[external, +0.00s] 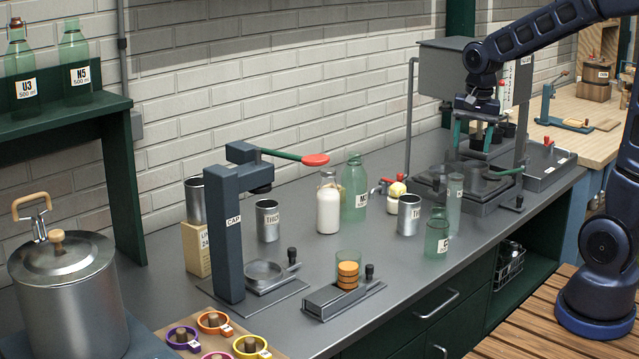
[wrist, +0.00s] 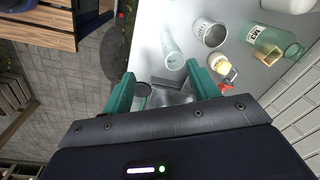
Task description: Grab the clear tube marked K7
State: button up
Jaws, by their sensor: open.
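A tall clear tube (external: 455,195) stands on the grey counter in front of the grey machine; no K7 marking is readable on it. It seems to be the clear tube (wrist: 172,48) in the wrist view, just beyond and between my fingertips in the picture. A shorter, wider clear jar (external: 437,240) with a partly readable label stands in front of it. My gripper (external: 473,135) points down above the machine, its teal fingers apart with nothing held. In the wrist view my gripper (wrist: 160,72) shows both fingers spread, apart from the tube.
A metal can (external: 410,215), a small jar with a yellow top (external: 397,190) and a green bottle (external: 355,188) stand left of the tube. The grey machine (external: 475,185) has a green-handled lever at its front. The counter's front edge is close to the clear jar.

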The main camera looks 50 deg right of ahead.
aim_at(455, 187)
jog(key=shift+w+d+f+m+g, duration=0.25)
jog(key=shift+w+f+m, duration=0.45)
jog(key=shift+f, duration=1.75)
jog(key=shift+w+d+f+m+g, duration=0.1)
jog(key=shift+w+d+f+m, duration=0.55)
jog(key=shift+f, duration=1.8)
jog(key=shift+w+f+m+g, duration=0.2)
jog(key=shift+w+f, duration=0.85)
jog(key=shift+f, duration=1.4)
grip_shut()
